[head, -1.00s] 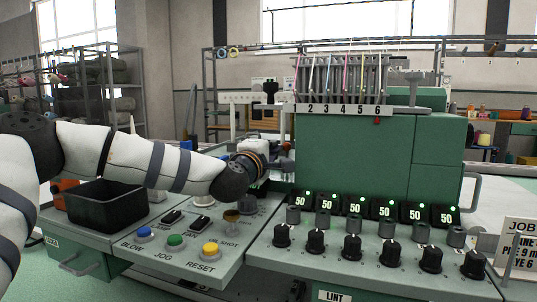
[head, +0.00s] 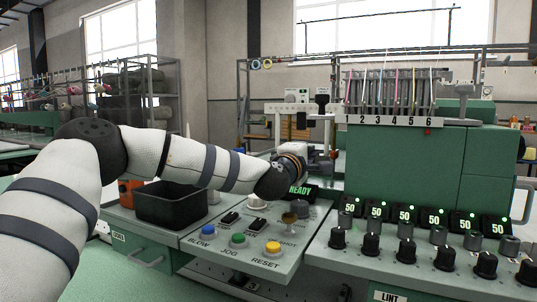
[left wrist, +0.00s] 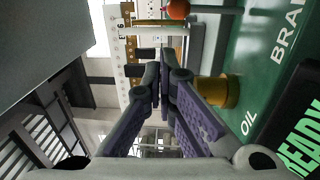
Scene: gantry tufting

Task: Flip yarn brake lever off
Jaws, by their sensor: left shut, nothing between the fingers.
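My left gripper (head: 322,154) is at the end of the arm that comes in from the left, beyond the control panel and left of the green machine head. In the left wrist view its fingers (left wrist: 160,82) are shut with nothing between them. An orange-red ball knob (left wrist: 179,9) shows at that view's top edge, cut off by the frame, ahead of the fingertips and apart from them. It lies near a label of which "BRA" (left wrist: 288,38) can be read; it looks like the brake lever's end, but its position cannot be told. My right gripper is not in view.
A brass-coloured cylinder (left wrist: 216,91) marked OIL stands close beside the fingers. The READY display (head: 303,191) is below the wrist. The green machine head (head: 400,165) rises to the right; a black bin (head: 172,208) and push buttons (head: 238,240) are in front.

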